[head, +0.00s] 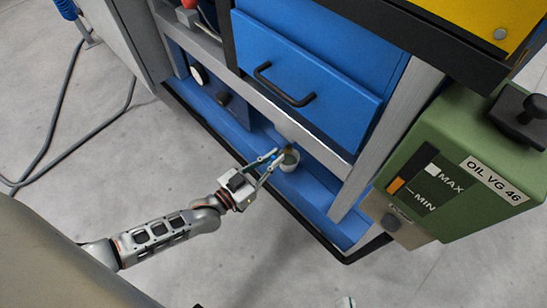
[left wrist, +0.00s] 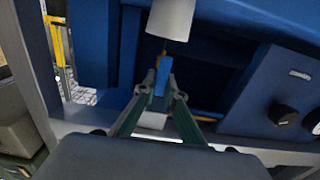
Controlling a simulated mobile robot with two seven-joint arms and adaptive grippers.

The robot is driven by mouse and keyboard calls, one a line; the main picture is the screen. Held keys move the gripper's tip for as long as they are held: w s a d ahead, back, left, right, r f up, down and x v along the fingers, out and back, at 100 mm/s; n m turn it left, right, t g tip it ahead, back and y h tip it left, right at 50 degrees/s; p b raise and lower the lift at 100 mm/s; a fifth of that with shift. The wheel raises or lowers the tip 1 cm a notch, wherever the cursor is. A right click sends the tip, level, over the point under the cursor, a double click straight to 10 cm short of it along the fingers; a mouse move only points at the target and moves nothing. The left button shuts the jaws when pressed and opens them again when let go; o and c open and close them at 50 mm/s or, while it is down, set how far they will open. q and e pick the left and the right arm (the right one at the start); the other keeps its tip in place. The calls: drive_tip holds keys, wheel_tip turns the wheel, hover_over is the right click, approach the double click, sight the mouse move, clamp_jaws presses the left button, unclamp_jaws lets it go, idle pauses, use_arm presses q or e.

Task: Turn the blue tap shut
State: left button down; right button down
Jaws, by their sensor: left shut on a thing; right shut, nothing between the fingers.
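The blue tap (left wrist: 163,73) shows as a small blue lever between the fingertips of my left gripper (left wrist: 163,92) in the left wrist view. In the head view, my left gripper (head: 271,160) reaches into the low opening of the cabinet, and only a bit of blue (head: 273,158) shows at its fingertips. The gripper is shut on the tap. The tap's body and pipe are mostly hidden. A pale cup (head: 289,160) is right beside the fingertips.
A blue drawer (head: 300,80) with a black handle is above the opening. A green oil tank (head: 455,165) stands at the right. A box with a black knob (left wrist: 284,114) is inside the cabinet. A hose (head: 66,90) lies on the open floor at left.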

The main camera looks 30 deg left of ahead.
use_arm(q)
drive_tip(key=shift+n, duration=0.3)
drive_tip(key=shift+w+a+n, duration=0.1)
drive_tip(key=shift+a+n, duration=0.05)
drive_tip(key=shift+n, duration=0.75)
drive_tip(key=shift+a+n, duration=0.1)
drive_tip(key=shift+n, duration=0.8)
drive_tip(key=n, duration=0.4)
drive_tip(key=f+n, duration=0.1)
drive_tip(key=n, duration=0.4)
drive_tip(key=n+b, duration=0.1)
drive_tip(key=n, duration=0.3)
drive_tip(key=shift+a+f+n, duration=0.3)
drive_tip(key=shift+a, duration=0.1)
use_arm(e)
drive_tip(key=shift+a+m, duration=0.5)
drive_tip(key=shift+m, duration=0.3)
drive_tip(key=shift+s, duration=0.1)
use_arm(q)
drive_tip(key=c, duration=2.1)
unclamp_jaws()
drive_tip(key=shift+w, duration=0.1)
use_arm(e)
drive_tip(key=shift+f, duration=0.1)
